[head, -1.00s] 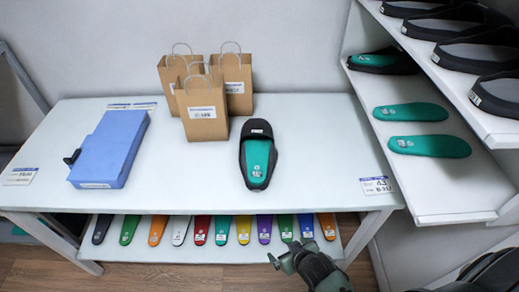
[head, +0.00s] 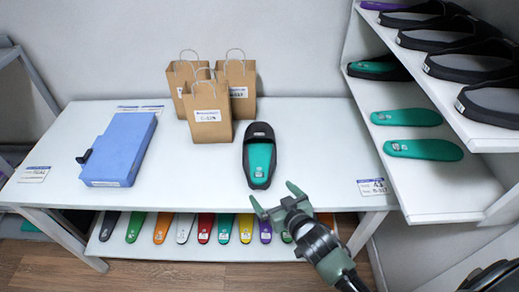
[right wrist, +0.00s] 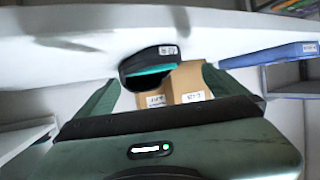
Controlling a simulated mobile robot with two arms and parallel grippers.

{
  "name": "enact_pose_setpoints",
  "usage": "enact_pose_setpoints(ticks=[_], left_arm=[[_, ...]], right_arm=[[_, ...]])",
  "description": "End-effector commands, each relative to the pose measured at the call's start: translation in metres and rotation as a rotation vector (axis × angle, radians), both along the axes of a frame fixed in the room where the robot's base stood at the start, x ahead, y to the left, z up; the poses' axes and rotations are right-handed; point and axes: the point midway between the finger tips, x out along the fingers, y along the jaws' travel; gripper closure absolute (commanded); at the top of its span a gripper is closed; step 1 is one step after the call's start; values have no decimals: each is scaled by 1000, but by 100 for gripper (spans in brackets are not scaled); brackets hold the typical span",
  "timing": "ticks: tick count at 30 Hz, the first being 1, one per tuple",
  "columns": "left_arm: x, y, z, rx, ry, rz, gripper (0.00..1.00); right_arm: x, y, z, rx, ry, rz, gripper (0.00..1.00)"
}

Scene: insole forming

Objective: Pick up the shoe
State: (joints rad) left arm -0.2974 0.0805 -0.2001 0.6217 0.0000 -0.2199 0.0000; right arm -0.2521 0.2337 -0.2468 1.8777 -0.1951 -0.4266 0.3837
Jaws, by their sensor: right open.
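The shoe (head: 259,155), a black slide with a teal insole, lies on the white table (head: 330,150) right of the paper bags, its strap end toward the wall. It also shows in the right wrist view (right wrist: 150,60), beyond and between my fingers. My right gripper (head: 271,198) is open and empty, in front of the shoe near the table's front edge. It is apart from the shoe. My left gripper is not in view.
Several brown paper bags (head: 208,115) stand behind the shoe. A blue box (head: 120,150) lies at left. A white shelf (head: 450,185) at right holds teal insoles and black shoes. Coloured insoles (head: 204,228) lie on the lower shelf. The table right of the shoe is clear.

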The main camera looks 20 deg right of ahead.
Motion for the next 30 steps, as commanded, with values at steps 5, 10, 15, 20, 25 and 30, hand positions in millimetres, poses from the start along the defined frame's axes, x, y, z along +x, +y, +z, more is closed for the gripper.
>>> enact_pose_setpoints(ticks=[5,10,15,20,25,30], left_arm=[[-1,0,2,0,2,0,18],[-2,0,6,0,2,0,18],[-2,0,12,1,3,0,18],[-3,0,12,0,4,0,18],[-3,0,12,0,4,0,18],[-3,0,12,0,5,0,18]], right_arm=[[18,2,-5,1,-7,2,0],[32,3,-10,0,-5,1,0],[53,4,-18,-1,-5,2,0],[68,6,-27,1,-4,1,0],[71,7,-29,1,-4,2,0],[71,7,-29,1,-4,2,11]])
